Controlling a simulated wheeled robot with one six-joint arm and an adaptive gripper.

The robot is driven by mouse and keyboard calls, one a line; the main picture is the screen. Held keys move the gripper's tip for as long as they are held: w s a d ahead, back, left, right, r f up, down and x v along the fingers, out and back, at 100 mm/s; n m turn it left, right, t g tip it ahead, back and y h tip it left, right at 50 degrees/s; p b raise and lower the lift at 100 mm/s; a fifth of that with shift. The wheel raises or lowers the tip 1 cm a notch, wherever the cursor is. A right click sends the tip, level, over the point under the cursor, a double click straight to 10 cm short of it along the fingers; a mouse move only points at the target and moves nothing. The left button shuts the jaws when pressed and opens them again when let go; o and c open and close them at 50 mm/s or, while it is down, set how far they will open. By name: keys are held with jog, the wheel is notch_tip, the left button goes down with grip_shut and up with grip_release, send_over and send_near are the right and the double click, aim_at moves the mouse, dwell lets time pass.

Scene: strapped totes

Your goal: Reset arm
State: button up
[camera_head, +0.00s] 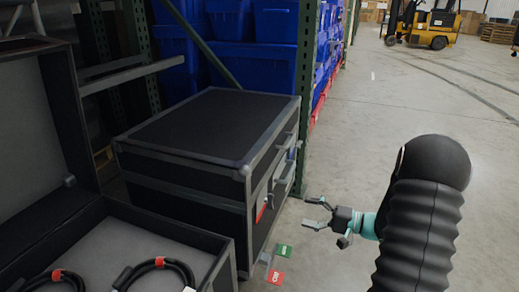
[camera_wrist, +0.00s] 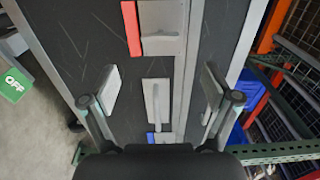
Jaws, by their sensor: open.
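My gripper (camera_head: 316,212) is open and empty in the head view, to the right of the closed black case's latched side. In the wrist view my gripper (camera_wrist: 160,92) has its two pads spread wide, with nothing held between them. The closed black case (camera_head: 205,125) has grey metal edging. Its dark side (camera_wrist: 225,35) fills much of the wrist view. A grey latch (camera_wrist: 157,97) shows between the pads, with another grey latch plate (camera_wrist: 160,28) above it. A red strip (camera_wrist: 131,28) and a small blue tag sit beside the latches. Contact with the case is not visible.
An open case (camera_head: 95,235) with black coiled cables (camera_head: 155,270) stands at the left. Blue totes (camera_head: 260,60) fill the green-posted rack behind. Green (camera_head: 283,250) and red (camera_head: 275,277) tags show near the case's lower edge. Open floor lies right; a yellow forklift (camera_head: 425,25) stands far back.

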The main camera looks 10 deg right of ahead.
jog(key=s+a+f+m+g+h, duration=0.2)
jog(key=s+f+m+g, duration=0.15)
jog(key=s+f, duration=0.2)
jog(key=s+a+r+n+g+h+p, duration=0.2)
jog(key=s+g+h, duration=0.3)
jog(key=s, duration=0.4)
jog(key=s+a+r+n+t+h+p, duration=0.1)
jog(key=s+a+r+n+h+p, duration=0.1)
jog(key=r, duration=0.7)
jog(key=s+a+r+n+t+h+p, duration=0.1)
jog(key=s+r+n+t+h+p, duration=0.1)
jog(key=s+r, duration=0.4)
jog(key=s+a+r+n+t+h+p, duration=0.2)
jog(key=s+r+n+h+p, duration=0.1)
jog(key=r, duration=0.9)
jog(key=shift+s+a+r+h+p, duration=0.2)
jog(key=shift+s+a+h+p, duration=0.1)
jog(key=shift+s+h+p, duration=0.5)
jog(key=shift+n, duration=0.25)
